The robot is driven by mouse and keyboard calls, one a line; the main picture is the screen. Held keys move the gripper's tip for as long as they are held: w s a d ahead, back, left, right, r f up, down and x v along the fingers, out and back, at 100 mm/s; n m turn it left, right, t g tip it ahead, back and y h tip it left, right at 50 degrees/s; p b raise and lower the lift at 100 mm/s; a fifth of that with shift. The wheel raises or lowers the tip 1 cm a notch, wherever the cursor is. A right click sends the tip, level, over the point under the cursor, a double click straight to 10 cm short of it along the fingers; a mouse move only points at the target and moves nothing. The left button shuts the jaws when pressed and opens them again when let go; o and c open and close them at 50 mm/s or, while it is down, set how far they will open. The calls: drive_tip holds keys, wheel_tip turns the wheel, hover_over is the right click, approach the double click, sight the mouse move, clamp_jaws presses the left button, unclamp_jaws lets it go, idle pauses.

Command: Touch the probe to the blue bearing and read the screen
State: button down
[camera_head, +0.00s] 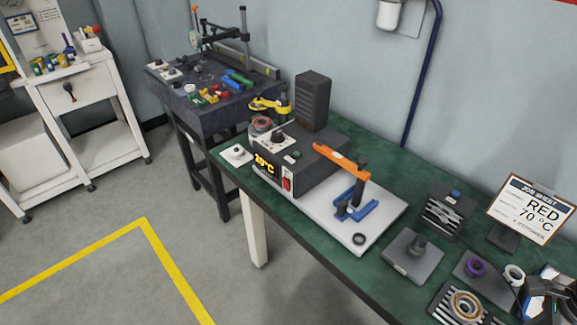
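A black box-shaped unit (312,160) stands on the green bench. Small blue parts (355,206) sit on the white plate under an orange arm, and a dark block with a blue top (455,195) stands to the right. I cannot tell whether either holds the blue bearing. A dark device with white and blue parts (550,285) is cut off at the lower right, with a thin dark cable beside it. I cannot make out a probe. My gripper is not clearly visible.
A purple ring (475,267), a white ring (514,273) and a tan ring (465,304) crowd the bench's right end. A grey block (413,257) stands left of them. Floor (110,275) left of the bench is clear.

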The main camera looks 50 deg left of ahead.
idle(0.4)
drive_tip(key=c, duration=1.6)
unclamp_jaws()
drive_tip(key=shift+r, duration=0.15)
drive_tip(key=shift+r+p, duration=2.9)
drive_tip(key=shift+r, duration=0.45)
drive_tip(key=shift+r, duration=0.1)
